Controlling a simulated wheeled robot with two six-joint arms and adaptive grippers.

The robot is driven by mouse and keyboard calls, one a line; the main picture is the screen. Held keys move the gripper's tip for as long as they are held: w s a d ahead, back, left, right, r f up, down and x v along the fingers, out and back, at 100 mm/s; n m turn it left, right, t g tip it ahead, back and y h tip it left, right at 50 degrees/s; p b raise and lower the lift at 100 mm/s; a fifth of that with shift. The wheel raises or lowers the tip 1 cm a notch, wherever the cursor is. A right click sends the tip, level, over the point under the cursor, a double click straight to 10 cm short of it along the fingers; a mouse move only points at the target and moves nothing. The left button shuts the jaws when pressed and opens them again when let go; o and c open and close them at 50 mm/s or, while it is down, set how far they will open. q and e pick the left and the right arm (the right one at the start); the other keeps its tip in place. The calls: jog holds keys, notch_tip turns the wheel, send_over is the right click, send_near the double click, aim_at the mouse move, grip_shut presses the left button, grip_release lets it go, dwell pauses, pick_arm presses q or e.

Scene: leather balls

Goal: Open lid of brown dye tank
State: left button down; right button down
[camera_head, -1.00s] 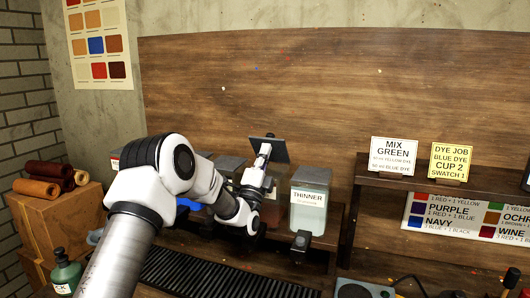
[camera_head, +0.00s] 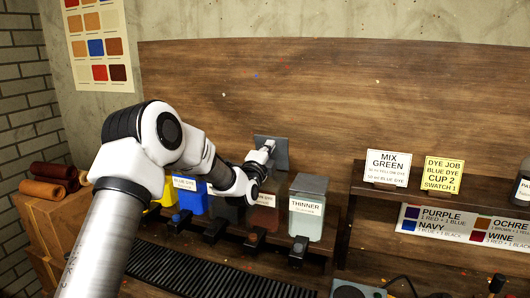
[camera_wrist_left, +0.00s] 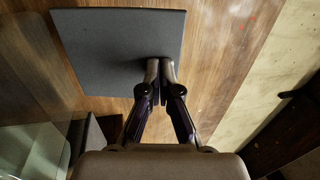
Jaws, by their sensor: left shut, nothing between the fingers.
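The brown dye tank (camera_head: 262,215) stands on the shelf between a dark tank and the thinner tank. Its grey lid (camera_head: 279,152) stands raised, roughly upright, near the wooden back board. My left gripper (camera_head: 268,147) is at the lid's face with its fingers shut and nothing between them. In the left wrist view the shut fingertips (camera_wrist_left: 160,64) are at the lower right part of the grey lid plate (camera_wrist_left: 110,45); I cannot tell whether they touch it. The tank's inside is hidden. My right gripper is not in view.
The clear thinner tank (camera_head: 308,208) stands close on the right, its lid shut. The blue dye tank (camera_head: 190,198) and a yellow tank (camera_head: 165,196) stand left, partly behind my arm. A black ribbed mat (camera_head: 215,278) lies in front. Sign cards (camera_head: 387,167) stand on the right shelf.

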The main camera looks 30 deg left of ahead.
pick_arm(q)
jog(key=shift+w+a+r+h, duration=0.1)
jog(key=shift+w+r+h, duration=0.05)
jog(key=shift+w, duration=0.25)
jog(key=shift+w+a+r+h, duration=0.1)
jog(key=shift+w+h, duration=0.05)
jog(key=shift+w, duration=0.25)
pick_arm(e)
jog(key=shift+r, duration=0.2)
